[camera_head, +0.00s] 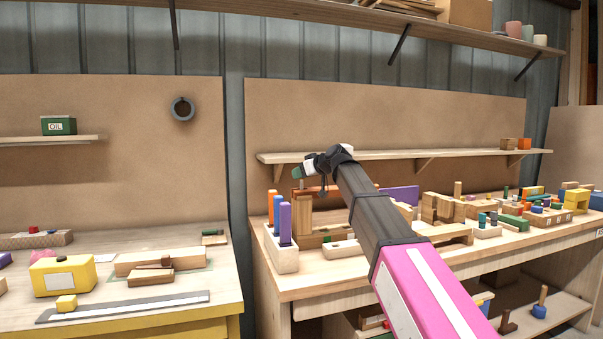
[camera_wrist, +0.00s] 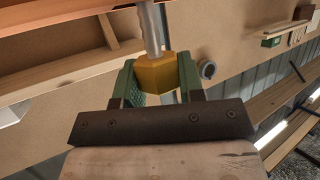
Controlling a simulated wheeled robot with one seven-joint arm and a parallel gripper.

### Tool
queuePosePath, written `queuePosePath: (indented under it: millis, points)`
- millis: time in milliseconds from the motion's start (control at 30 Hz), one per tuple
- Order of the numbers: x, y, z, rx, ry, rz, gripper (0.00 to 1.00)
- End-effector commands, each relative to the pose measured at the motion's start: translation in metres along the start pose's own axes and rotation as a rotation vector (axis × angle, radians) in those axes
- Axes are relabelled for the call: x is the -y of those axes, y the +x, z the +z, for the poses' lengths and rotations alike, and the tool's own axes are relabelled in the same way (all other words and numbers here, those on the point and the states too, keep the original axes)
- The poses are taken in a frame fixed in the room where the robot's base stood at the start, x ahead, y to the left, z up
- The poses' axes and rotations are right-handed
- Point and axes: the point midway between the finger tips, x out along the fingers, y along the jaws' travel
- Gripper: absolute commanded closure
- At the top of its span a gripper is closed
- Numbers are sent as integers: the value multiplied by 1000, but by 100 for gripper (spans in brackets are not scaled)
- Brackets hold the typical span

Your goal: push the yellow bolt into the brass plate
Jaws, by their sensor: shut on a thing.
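The yellow bolt (camera_wrist: 157,72) has an amber-yellow hexagonal head and sits between the green fingers of my gripper (camera_wrist: 160,80) in the wrist view. A grey metal rod (camera_wrist: 152,28), apparently its shank, runs up from the head to the top edge. In the head view my gripper (camera_head: 299,173) is above the back of the right bench, beside a wooden post; the bolt is too small to tell there. An orange-brown bar (camera_head: 325,190) lies just below the gripper. I cannot clearly make out the brass plate or whether the bolt touches it.
A white block with coloured pegs (camera_head: 281,253) stands at the right bench's left end. Wooden blocks (camera_head: 437,208) and many coloured parts fill its right. A wall shelf (camera_head: 450,154) runs behind my arm. The left bench holds a yellow box (camera_head: 63,276).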

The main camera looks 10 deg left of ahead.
Motion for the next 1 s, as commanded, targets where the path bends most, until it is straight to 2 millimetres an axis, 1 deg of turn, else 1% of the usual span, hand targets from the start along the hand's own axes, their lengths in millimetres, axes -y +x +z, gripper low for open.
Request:
queuePosePath:
  millis: [1000]
  points:
    - [0, 8, 20, -1, 1, -1, 93]
